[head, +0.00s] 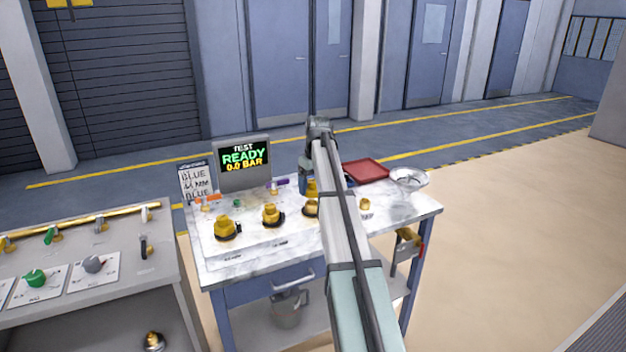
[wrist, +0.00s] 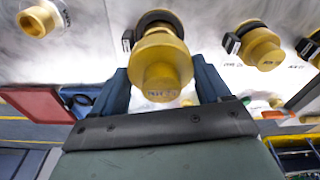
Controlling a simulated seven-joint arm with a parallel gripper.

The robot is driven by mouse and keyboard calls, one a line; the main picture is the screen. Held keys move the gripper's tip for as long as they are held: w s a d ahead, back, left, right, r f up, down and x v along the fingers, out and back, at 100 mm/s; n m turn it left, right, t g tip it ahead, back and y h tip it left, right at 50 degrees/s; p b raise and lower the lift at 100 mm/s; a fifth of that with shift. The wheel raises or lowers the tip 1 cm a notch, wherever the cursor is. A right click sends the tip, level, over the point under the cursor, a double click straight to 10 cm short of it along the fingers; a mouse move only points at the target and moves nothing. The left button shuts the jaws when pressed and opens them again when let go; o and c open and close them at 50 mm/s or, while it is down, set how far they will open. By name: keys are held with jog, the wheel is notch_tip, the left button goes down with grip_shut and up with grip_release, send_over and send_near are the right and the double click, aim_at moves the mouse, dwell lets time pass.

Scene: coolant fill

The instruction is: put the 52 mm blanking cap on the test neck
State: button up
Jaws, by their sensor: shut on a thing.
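My gripper (wrist: 163,82) points down over the bench, its two dark blue fingers on either side of a brass cap (wrist: 162,58). It is shut on this cap, which has a wide rim and a narrower knob; the marking on the knob is too blurred to read surely. In the head view the held cap (head: 311,187) shows beside my arm, over a brass piece with a black ring (head: 311,208). That piece also shows behind the cap in the wrist view (wrist: 158,20). An open brass neck (head: 364,204) stands to the right, and in the wrist view (wrist: 36,20) at upper left.
Two more brass caps (head: 228,228) (head: 271,214) stand left on the marble-look bench (head: 225,270). A display (head: 243,165) reads TEST READY 0.0 BAR. A red tray (head: 366,171) and a metal bowl (head: 408,179) are at the back right. A grey bench (head: 150,285) stands at left.

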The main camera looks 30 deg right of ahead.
aim_at(313, 203)
jog(key=shift+f, duration=1.35)
jog(key=shift+f, duration=0.95)
dwell(0.7)
jog(key=shift+r, duration=0.2)
jog(key=shift+r, duration=0.4)
dwell(0.7)
jog(key=shift+f, duration=0.6)
dwell(0.8)
jog(key=o, duration=1)
